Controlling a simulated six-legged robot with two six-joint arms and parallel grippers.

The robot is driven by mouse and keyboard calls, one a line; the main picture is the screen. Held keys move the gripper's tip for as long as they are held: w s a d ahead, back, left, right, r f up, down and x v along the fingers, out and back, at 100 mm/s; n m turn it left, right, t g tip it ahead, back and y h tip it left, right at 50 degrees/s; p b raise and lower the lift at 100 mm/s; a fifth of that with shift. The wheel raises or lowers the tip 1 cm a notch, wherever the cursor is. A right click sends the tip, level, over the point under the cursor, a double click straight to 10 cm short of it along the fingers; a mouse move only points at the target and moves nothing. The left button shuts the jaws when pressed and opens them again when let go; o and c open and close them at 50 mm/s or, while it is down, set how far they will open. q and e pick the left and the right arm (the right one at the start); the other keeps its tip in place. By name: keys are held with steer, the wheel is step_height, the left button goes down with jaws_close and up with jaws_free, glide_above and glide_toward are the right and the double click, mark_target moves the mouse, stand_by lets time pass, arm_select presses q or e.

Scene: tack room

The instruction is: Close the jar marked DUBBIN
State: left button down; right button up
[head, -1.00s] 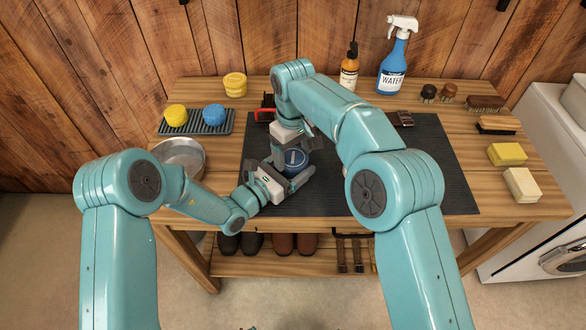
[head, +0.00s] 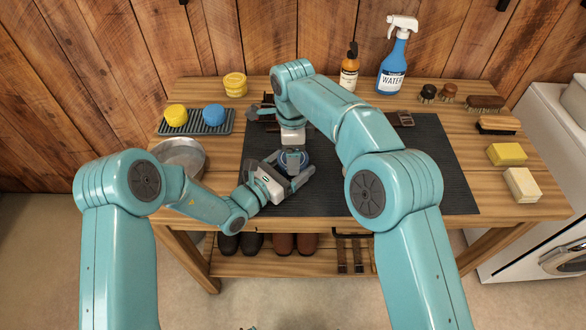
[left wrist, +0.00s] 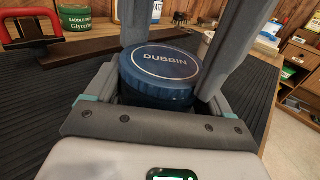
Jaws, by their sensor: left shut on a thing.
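The jar's blue lid, marked DUBBIN (left wrist: 165,62), shows level in the left wrist view, with the dark jar body mostly hidden under it. In the head view the jar (head: 305,157) stands on the dark mat, partly covered by my grippers. My left gripper (head: 285,178) is shut on the jar from the front left, low on its side. My right gripper (head: 292,155) points down from above at the lid, with a finger in front of it. Whether its fingers press on the lid or stand apart from it cannot be told.
Behind the jar lies a red-handled tool (left wrist: 22,25) near a green-labelled saddle soap tin (left wrist: 75,17). A metal bowl (head: 196,150) stands at the left, by a ribbed tray (head: 226,128) with sponges. Brushes (head: 497,126) lie right.

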steer(key=o, duration=1.1)
step_height(320, 180, up, 8)
steer(key=shift+f, duration=0.25)
arm_select(q)
jaws_free()
steer(key=b+v, duration=0.2)
steer(key=v, duration=1.4)
steer(key=shift+s+a+b, duration=0.1)
steer(key=shift+s+b, duration=0.05)
steer(key=shift+b, duration=0.15)
arm_select(e)
step_height(320, 180, down, 3)
steer(key=shift+r, duration=0.2)
arm_select(q)
steer(key=shift+a, duration=0.1)
